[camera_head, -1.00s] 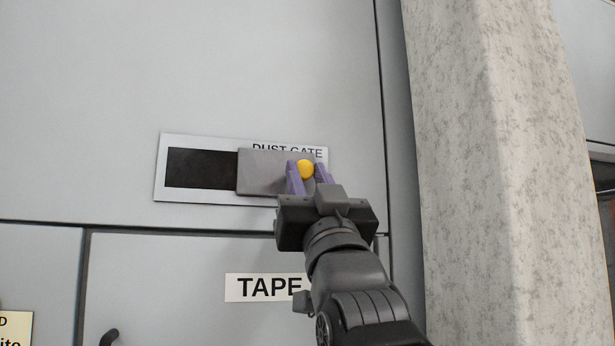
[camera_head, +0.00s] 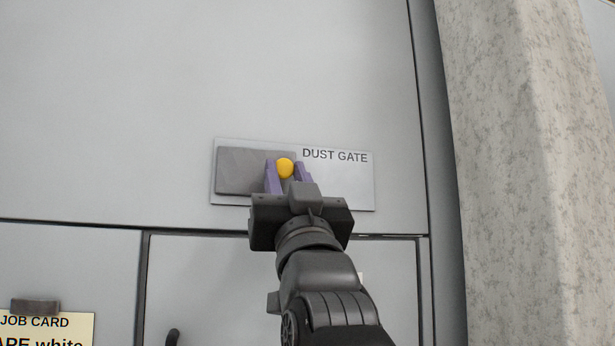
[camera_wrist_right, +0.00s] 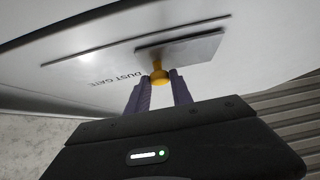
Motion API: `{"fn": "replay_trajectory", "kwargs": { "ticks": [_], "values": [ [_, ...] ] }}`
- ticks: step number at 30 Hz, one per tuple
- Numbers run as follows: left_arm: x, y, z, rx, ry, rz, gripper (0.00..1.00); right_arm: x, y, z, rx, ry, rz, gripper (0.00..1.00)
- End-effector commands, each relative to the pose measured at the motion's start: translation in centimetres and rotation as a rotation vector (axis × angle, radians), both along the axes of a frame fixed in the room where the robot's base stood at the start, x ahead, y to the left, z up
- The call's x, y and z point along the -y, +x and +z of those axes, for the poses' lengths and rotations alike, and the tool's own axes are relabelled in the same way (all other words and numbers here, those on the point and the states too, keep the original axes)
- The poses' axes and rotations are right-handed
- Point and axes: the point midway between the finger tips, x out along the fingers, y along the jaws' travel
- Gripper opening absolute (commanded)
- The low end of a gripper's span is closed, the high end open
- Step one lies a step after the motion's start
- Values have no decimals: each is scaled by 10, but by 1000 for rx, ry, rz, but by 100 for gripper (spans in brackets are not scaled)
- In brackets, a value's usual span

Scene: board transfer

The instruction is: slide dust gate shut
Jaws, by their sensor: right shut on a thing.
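The dust gate's white backing plate (camera_head: 340,190), lettered DUST GATE, is fixed on the grey wall panel. Its grey sliding plate (camera_head: 238,170) sits at the left end of the backing plate and no dark opening shows. A yellow knob (camera_head: 285,168) stands on the right part of the sliding plate. My right gripper (camera_head: 287,175) has its purple fingers shut on the knob. In the right wrist view the knob (camera_wrist_right: 159,75) is between the fingertips, against the sliding plate (camera_wrist_right: 185,47). My left gripper is not in view.
A concrete pillar (camera_head: 535,150) stands to the right of the panel. A job card (camera_head: 45,328) under a clip (camera_head: 35,306) is at the lower left. A dark handle (camera_head: 172,337) shows on the door below the gate.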

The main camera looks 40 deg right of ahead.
Motion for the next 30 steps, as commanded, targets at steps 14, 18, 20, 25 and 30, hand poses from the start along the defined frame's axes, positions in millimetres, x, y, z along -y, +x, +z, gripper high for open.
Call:
{"fn": "replay_trajectory", "kwargs": {
  "ticks": [14,18,20,25,30],
  "values": [
    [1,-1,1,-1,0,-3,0,-8,2,1,2,-1,1,33],
    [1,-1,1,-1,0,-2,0,-7,2,1,2,-1,0,44],
    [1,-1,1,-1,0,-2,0,-7,2,1,2,-1,0,47],
    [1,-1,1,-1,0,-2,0,-6,2,1,1,0,-1,47],
    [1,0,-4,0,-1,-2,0,-8,-1,-5,1,0,-1,47]
  ]
}}
